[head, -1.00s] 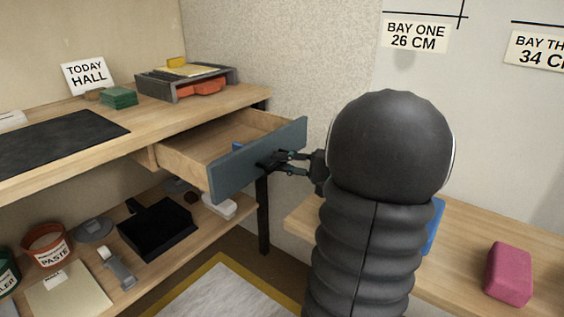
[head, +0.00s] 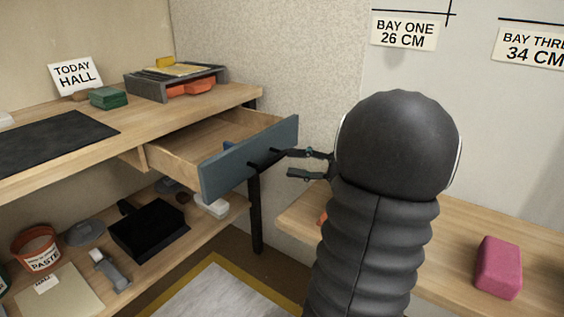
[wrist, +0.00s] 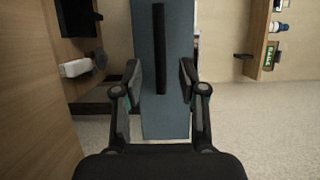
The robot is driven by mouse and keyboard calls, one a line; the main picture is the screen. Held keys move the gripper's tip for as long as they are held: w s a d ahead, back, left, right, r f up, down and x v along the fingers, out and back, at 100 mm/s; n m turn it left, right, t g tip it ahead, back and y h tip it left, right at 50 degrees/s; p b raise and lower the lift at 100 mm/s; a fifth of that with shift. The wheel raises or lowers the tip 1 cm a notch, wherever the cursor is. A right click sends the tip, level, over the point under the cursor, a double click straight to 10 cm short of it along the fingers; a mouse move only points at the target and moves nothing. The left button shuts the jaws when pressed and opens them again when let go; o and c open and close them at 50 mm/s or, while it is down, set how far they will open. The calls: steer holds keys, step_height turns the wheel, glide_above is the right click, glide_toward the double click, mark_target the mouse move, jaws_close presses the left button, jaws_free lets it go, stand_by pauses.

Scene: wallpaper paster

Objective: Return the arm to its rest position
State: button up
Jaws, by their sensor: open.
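My gripper (head: 288,164) is open and empty in the head view, just in front of the blue-grey drawer front (head: 225,170). The drawer (head: 190,150) stands pulled out under the bench top. Its dark bar handle (head: 262,161) is close to the upper fingertip; I cannot tell whether they touch. In the wrist view, the open fingers (wrist: 163,85) stand on either side of the drawer front (wrist: 165,115), with the dark handle (wrist: 159,45) between them and farther ahead. My dark arm hides part of the wall and right-hand table in the head view.
The bench top (head: 150,125) holds a grey tray (head: 175,82) and a dark mat (head: 50,140). A lower shelf (head: 135,265) holds a black tray (head: 150,230) and a paste tub (head: 38,248). A table (head: 450,235) with a pink block (head: 498,267) is at right.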

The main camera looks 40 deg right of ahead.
steer(key=shift+v, duration=0.75)
steer(key=a+f+n+g+h+p, duration=0.1)
steer(key=a+n+g+p, duration=0.25)
steer(key=a+g, duration=1.15)
steer(key=s+a+n+t+h+p, duration=0.2)
steer(key=s+a+n+t+h, duration=0.1)
steer(key=a, duration=0.4)
steer(key=s+a+r+n+t+h+p, duration=0.1)
steer(key=s+a+n+t+h+p, duration=0.1)
steer(key=s+a+h, duration=0.4)
steer(key=shift+a+r+n+t+h+p, duration=0.3)
steer(key=shift+a+n+t, duration=0.2)
steer(key=shift+a+n, duration=0.55)
